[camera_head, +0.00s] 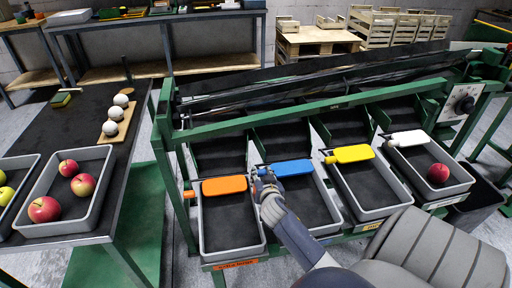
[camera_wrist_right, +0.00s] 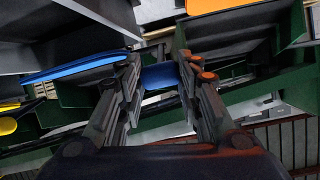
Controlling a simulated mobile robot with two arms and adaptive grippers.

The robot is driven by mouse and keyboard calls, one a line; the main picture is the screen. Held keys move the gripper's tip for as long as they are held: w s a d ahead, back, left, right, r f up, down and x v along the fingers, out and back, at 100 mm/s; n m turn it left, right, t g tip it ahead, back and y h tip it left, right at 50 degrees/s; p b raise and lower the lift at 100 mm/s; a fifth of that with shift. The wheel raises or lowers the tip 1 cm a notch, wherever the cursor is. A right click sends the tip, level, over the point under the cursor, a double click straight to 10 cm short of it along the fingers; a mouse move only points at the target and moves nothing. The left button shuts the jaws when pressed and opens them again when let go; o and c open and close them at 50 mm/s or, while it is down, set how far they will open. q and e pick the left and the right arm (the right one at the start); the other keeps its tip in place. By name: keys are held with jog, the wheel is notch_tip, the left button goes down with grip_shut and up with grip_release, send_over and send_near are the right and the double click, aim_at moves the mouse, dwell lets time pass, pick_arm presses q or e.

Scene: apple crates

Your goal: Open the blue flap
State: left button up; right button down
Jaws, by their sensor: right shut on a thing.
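The blue flap (camera_head: 292,168) is at the back of the second crate from the left in the sorting row. It lies at about the same level as the orange and yellow flaps. In the right wrist view its blue plate (camera_wrist_right: 75,69) is left of my fingers. My right gripper (camera_head: 264,176) is at the flap's left end, partly hiding it. In the wrist view my right gripper (camera_wrist_right: 158,78) is shut on the blue handle piece (camera_wrist_right: 160,76), which sits between the two fingers. My left gripper is not in view.
The orange flap (camera_head: 224,186) is just left of my gripper. The yellow flap (camera_head: 352,153) and white flap (camera_head: 408,138) are to the right. A grey crate (camera_head: 466,184) at right holds a red apple. A table (camera_head: 80,112) with apple crates stands left.

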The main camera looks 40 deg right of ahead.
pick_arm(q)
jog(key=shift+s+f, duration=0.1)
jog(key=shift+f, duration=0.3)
pick_arm(e)
jog(key=shift+s+a+f, duration=0.1)
jog(key=shift+s+f, duration=0.05)
jog(key=shift+f, duration=0.4)
jog(key=shift+s+a+f, duration=0.1)
jog(key=shift+s+f, duration=0.05)
jog(key=shift+f, duration=0.4)
jog(key=c, duration=1.5)
grip_release()
jog(key=o, duration=0.4)
jog(key=shift+w+d+f, duration=0.1)
jog(key=shift+w, duration=0.1)
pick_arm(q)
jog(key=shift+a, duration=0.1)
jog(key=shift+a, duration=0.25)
pick_arm(e)
jog(key=shift+r, duration=0.2)
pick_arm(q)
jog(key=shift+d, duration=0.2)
pick_arm(e)
jog(key=v, duration=1.2)
jog(key=shift+f, duration=0.1)
